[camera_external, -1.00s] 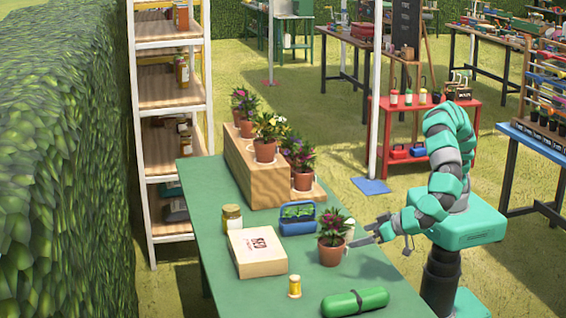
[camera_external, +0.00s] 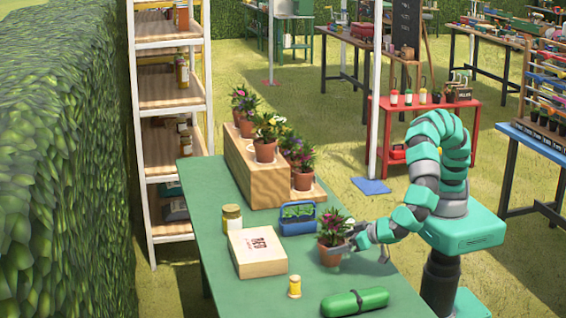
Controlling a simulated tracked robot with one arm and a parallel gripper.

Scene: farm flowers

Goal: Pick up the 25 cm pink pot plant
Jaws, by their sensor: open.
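A potted plant with pink-red flowers in a terracotta pot (camera_external: 329,257) stands upright on the green table, near its right edge. My gripper (camera_external: 352,243) is open, close against the right side of this pot at about rim height. One finger seems to lie by or behind the pot and is partly hidden. I cannot tell whether the fingers touch the pot or are around it. Several other potted plants stand on a stepped wooden stand (camera_external: 256,187) at the back, some with pink or purple flowers. I cannot read any plant's height.
A blue basket (camera_external: 298,226), a cardboard-coloured box (camera_external: 258,262), a jar (camera_external: 232,217), a small yellow-capped bottle (camera_external: 295,287) and a green cylindrical case (camera_external: 355,302) surround the plant on the table (camera_external: 212,215). A pale object shows behind the pot.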

